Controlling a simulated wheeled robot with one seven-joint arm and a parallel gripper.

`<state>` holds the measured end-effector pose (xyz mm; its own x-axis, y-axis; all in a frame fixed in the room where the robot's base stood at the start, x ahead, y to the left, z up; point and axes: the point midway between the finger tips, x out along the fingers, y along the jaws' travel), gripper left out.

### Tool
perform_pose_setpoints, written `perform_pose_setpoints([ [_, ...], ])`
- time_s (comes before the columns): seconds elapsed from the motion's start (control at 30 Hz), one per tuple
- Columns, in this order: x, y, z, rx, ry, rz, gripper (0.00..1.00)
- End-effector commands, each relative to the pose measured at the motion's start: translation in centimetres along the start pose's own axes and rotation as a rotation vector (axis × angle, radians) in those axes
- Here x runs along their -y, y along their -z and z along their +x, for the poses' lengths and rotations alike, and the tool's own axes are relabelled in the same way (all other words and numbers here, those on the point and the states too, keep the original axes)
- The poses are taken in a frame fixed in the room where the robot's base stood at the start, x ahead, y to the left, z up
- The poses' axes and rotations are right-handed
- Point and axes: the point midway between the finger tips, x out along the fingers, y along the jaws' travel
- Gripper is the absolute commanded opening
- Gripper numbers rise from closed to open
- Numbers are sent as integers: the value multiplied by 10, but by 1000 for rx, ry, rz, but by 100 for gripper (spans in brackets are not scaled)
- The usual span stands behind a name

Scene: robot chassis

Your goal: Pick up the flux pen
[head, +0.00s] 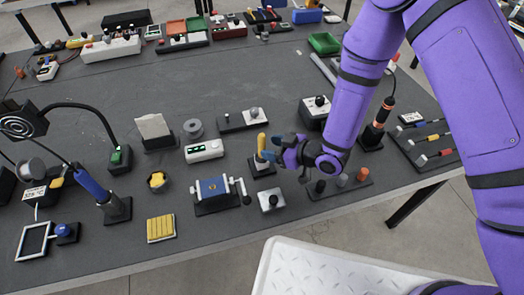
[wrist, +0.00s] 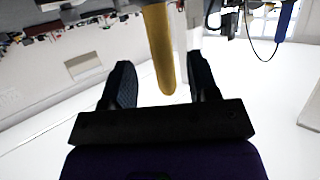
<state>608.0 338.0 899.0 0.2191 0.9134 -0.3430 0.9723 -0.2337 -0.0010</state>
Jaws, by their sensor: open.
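The yellow, round-ended flux pen (head: 262,143) stands upright in a small black holder (head: 262,169) near the middle of the bench. My gripper (head: 273,149) reaches in from the right with its fingers beside the pen. In the wrist view my gripper (wrist: 161,82) is open, with its two dark fingers apart. The yellow pen (wrist: 160,45) shows between the fingers, nearer the right one, with a gap to the left one. I cannot tell whether the right finger touches it. The pen's lower part is hidden in its holder.
A rack with upright pegs (head: 341,184) sits close under my wrist.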

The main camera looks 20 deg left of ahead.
Motion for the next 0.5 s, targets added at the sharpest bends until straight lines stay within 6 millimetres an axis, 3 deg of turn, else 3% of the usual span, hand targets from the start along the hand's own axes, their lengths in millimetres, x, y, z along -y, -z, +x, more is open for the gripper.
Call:
perform_pose_setpoints([
  [0.23, 2, -3, 34, -2, 2, -3, 54],
  [0.5, 2, -3, 41, -1, 0, -1, 54],
])
